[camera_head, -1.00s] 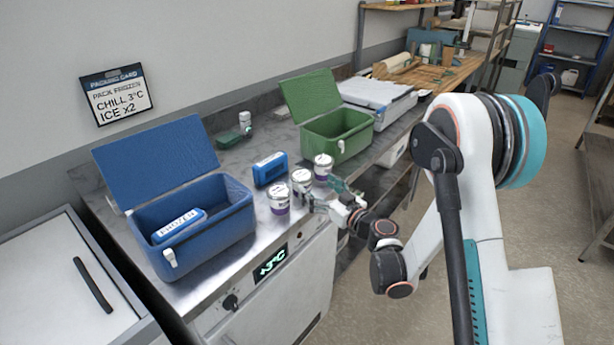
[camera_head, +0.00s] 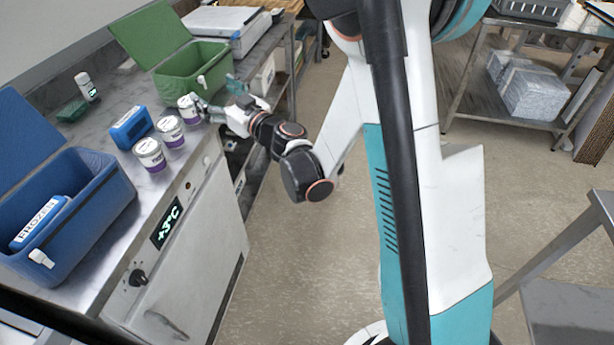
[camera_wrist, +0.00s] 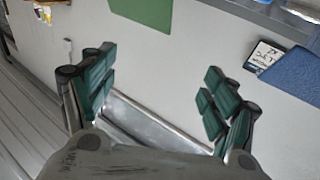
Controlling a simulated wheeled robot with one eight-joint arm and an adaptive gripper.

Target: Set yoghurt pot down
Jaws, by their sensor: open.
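Three white yoghurt pots with purple bands stand upright in a row on the steel worktop in the head view: a near one (camera_head: 149,155), a middle one (camera_head: 171,132) and a far one (camera_head: 188,109). My gripper (camera_head: 215,93) is just right of the far pot, over the worktop's front edge. I cannot tell whether a finger touches that pot. In the wrist view, my gripper (camera_wrist: 155,92) has its fingers wide apart with nothing between them. No pot shows in that view.
A blue cool box (camera_head: 88,205) with a frozen pack (camera_head: 40,222) stands nearest. A blue ice pack (camera_head: 131,127) lies behind the pots. An open green box (camera_head: 195,75) stands beyond my gripper. The packing card (camera_wrist: 264,57) shows in the wrist view.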

